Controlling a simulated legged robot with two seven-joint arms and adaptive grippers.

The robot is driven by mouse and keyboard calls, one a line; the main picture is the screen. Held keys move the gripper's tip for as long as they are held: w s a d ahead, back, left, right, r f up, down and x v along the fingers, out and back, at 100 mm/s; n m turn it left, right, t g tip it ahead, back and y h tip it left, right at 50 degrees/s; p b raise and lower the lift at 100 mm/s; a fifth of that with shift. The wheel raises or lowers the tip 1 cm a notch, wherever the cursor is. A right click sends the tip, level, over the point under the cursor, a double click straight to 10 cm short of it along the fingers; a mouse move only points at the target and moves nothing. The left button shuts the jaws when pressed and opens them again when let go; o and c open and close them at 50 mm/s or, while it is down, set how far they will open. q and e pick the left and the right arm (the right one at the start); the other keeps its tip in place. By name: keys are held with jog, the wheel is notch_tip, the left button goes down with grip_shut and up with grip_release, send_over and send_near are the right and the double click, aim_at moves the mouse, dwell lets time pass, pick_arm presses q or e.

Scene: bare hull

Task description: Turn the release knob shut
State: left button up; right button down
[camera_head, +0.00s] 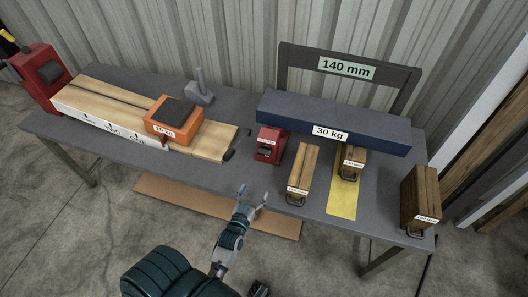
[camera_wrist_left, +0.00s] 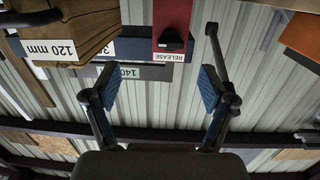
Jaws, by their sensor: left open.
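The red release box (camera_head: 269,143) stands on the grey bench, just left of the 30 kg beam. In the left wrist view the red box (camera_wrist_left: 172,12) shows its RELEASE label and a black knob (camera_wrist_left: 171,40), seen beyond the fingers and between them. I cannot tell whether the knob is open or shut. Nothing touches the knob. My right gripper is not clearly seen.
The blue 30 kg beam (camera_head: 375,130) rests right of the box. Wooden blocks (camera_head: 302,172) (camera_head: 349,162) (camera_head: 421,196) with handles stand along the bench's right side. A wooden board (camera_head: 90,103) with an orange weight (camera_head: 167,122) lies left. Space directly before the box is clear.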

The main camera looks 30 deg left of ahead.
aim_at(264, 155)
pick_arm(q)
jog(key=shift+n+t+y, duration=0.3)
jog(key=shift+t+y, duration=0.2)
jog(key=shift+y, duration=0.1)
jog(key=x, duration=0.5)
jog(key=r+x, duration=0.1)
jog(key=x, duration=0.5)
jog(key=a+r+b+x, duration=0.1)
jog(key=x, duration=0.5)
jog(key=shift+s+a+r, duration=0.1)
jog(key=shift+r, duration=0.1)
jog(key=shift+w+a, duration=0.1)
jog(key=shift+w, duration=0.25)
pick_arm(e)
jog(key=shift+w+a+r, duration=0.15)
jog(key=shift+w+r, duration=0.35)
jog(key=shift+w, duration=0.25)
pick_arm(q)
jog(key=shift+c, duration=0.2)
jog(key=c, duration=1.1)
pick_arm(e)
jog(key=shift+w, duration=0.25)
